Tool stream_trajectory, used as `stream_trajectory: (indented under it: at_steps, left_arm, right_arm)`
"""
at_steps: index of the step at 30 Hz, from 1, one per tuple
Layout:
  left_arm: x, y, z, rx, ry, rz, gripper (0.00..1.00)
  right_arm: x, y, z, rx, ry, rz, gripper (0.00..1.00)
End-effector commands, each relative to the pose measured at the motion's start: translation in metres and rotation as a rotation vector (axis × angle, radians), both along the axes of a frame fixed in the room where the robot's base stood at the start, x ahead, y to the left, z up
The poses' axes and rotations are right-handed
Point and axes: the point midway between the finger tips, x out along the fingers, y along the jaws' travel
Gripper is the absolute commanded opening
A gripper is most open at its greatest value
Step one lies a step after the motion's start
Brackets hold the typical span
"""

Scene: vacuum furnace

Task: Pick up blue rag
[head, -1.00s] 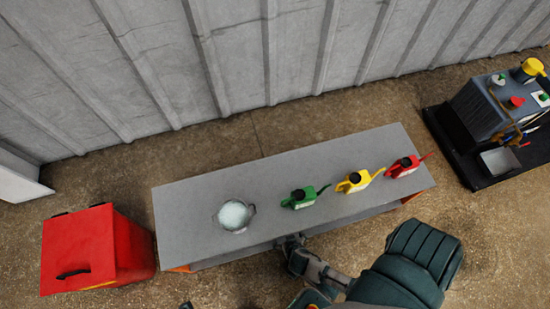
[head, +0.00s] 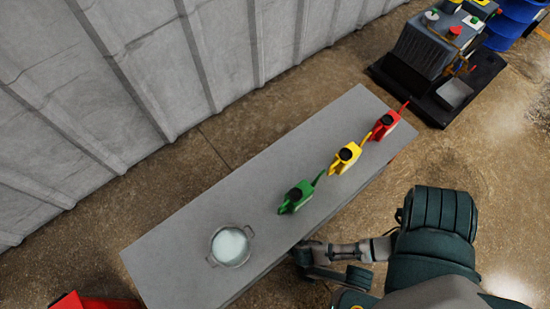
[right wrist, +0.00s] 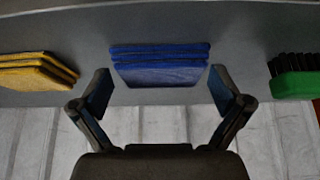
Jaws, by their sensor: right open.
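In the right wrist view a stack of folded blue rags (right wrist: 160,65) lies on a grey surface. My right gripper (right wrist: 158,85) is open, with one finger on each side of the stack's near edge. Small gaps show between the fingers and the rags, and nothing is gripped. In the head view my right gripper (head: 306,257) is at the long front edge of the grey table (head: 170,250), partly hidden. The blue rags do not show in the head view. My left gripper is not in view.
Yellow rags (right wrist: 38,72) lie left of the blue stack and a green brush (right wrist: 295,84) lies right. On the tabletop stand a pot (head: 230,245) and green (head: 297,196), yellow (head: 344,158) and red (head: 384,125) cans. A red box (head: 95,301) is at lower left.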

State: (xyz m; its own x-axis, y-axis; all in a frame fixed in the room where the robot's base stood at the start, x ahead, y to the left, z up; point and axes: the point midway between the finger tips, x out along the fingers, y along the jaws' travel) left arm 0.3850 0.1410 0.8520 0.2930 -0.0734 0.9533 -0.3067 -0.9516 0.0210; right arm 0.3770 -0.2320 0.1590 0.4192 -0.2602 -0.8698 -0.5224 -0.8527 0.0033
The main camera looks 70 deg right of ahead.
Motion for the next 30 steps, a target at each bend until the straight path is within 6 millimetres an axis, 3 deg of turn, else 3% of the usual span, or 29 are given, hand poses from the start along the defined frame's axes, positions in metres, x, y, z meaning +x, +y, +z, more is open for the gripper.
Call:
stream_trajectory:
  at_steps: [6, 11, 30]
  left_arm:
    - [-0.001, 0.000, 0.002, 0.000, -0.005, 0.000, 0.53]
    - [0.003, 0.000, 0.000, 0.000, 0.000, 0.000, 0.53]
    - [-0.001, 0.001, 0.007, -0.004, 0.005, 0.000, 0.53]
  right_arm:
    - [0.002, 0.000, 0.001, 0.000, -0.004, 0.000, 1.00]
    - [0.002, 0.000, 0.001, 0.001, -0.003, 0.000, 0.64]
    - [0.007, -0.005, 0.011, 0.001, -0.005, 0.001, 0.64]
